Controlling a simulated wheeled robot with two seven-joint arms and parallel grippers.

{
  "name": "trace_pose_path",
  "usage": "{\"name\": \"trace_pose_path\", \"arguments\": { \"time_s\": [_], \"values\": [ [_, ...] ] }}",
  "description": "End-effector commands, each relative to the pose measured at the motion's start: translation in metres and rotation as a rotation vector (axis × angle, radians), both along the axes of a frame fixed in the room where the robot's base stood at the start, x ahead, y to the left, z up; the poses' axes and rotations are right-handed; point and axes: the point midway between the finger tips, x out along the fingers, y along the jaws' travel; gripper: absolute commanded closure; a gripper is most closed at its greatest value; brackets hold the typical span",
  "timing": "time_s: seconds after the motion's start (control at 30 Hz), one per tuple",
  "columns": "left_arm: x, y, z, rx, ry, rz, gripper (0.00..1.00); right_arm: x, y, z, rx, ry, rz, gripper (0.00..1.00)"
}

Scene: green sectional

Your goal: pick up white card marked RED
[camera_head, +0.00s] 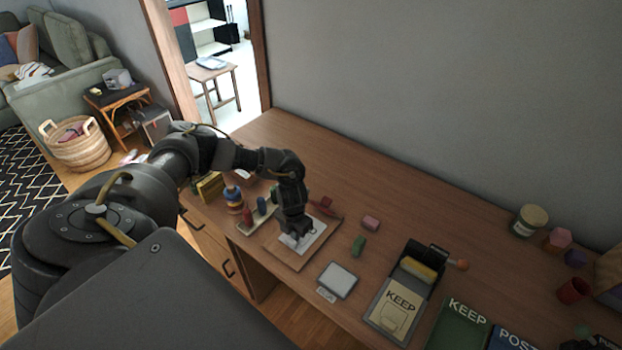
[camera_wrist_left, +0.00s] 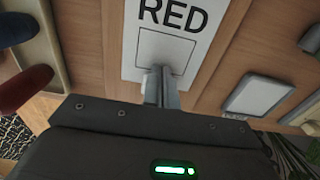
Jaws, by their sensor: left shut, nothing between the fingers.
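The white card marked RED (camera_wrist_left: 177,16) lies flat on a wooden board in the left wrist view, its printed word at the top and an outlined box below. In the head view the white card (camera_head: 316,229) shows partly, with my left gripper (camera_head: 296,238) over it and hiding much of it. In the left wrist view my left gripper (camera_wrist_left: 160,76) points down at the lower part of the card, inside the outlined box. Its fingers are shut together with nothing between them. Whether the fingertips touch the card I cannot tell. My right gripper is not in view.
The wooden board (camera_head: 283,251) lies on the long desk. A tray with a KEEP card (camera_head: 391,309) stands further right. A peg stand with blue and red pegs (camera_head: 248,216) is left.

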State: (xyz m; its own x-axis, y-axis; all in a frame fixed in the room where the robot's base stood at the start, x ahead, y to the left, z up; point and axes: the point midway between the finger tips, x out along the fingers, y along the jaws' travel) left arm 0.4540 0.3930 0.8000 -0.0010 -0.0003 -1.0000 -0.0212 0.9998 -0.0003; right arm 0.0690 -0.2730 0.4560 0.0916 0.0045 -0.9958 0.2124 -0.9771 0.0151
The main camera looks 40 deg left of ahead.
Motion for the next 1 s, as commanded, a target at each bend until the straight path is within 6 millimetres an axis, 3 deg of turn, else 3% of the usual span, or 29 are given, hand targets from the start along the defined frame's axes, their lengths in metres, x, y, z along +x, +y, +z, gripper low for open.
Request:
{"name": "trace_pose_path", "arguments": {
  "time_s": [0.8, 1.0],
  "values": [
    [0.006, 0.000, 0.068, 0.000, -0.002, 0.000, 1.00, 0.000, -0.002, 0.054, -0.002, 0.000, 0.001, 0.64],
    [0.006, 0.000, 0.069, 0.000, -0.001, 0.000, 1.00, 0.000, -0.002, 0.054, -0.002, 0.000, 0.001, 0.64]
  ]
}}
